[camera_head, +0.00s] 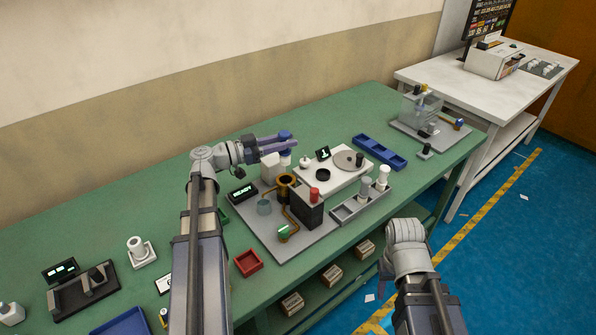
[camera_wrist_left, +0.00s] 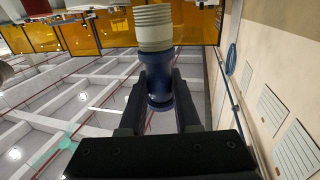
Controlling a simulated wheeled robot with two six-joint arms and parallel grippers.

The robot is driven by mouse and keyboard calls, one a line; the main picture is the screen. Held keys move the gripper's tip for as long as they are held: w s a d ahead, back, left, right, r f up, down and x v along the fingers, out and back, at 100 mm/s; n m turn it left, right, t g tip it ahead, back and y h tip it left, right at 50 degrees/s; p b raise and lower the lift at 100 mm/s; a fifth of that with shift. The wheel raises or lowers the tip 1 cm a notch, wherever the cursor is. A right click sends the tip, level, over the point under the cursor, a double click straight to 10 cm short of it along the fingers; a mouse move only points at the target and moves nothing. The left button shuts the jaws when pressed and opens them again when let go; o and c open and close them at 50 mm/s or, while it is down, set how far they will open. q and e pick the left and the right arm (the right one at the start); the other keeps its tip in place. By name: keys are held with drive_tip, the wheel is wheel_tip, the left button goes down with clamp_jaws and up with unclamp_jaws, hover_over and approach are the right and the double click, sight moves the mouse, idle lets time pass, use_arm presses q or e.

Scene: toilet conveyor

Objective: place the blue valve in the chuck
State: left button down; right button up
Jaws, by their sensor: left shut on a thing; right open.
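My left gripper (camera_head: 278,143) is shut on the blue valve (camera_head: 285,135) and holds it over the back of the green bench. In the left wrist view the blue valve (camera_wrist_left: 160,75) sits between both fingers (camera_wrist_left: 160,105), with its ribbed white end pointing away from the gripper. A white plate (camera_head: 318,186) to the right carries a grey disc (camera_head: 345,161), a black ring (camera_head: 323,174) and a small display reading 1. I cannot tell for sure which fixture is the chuck. My right gripper (camera_head: 386,275) is open at the bench's front, its fingers mostly hidden.
A grey fixture (camera_head: 262,237) with a copper ring, a READY display and a red-topped black block stands below the left gripper. A grey tray (camera_head: 348,211) holds white and grey parts. A blue tray (camera_head: 380,152) lies behind. A red bin (camera_head: 248,262) lies in front.

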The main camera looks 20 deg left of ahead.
use_arm(q)
drive_tip(key=shift+f+b, duration=4.75)
drive_tip(key=shift+f, duration=0.05)
drive_tip(key=shift+f, duration=0.2)
drive_tip(key=c, duration=0.6)
unclamp_jaws()
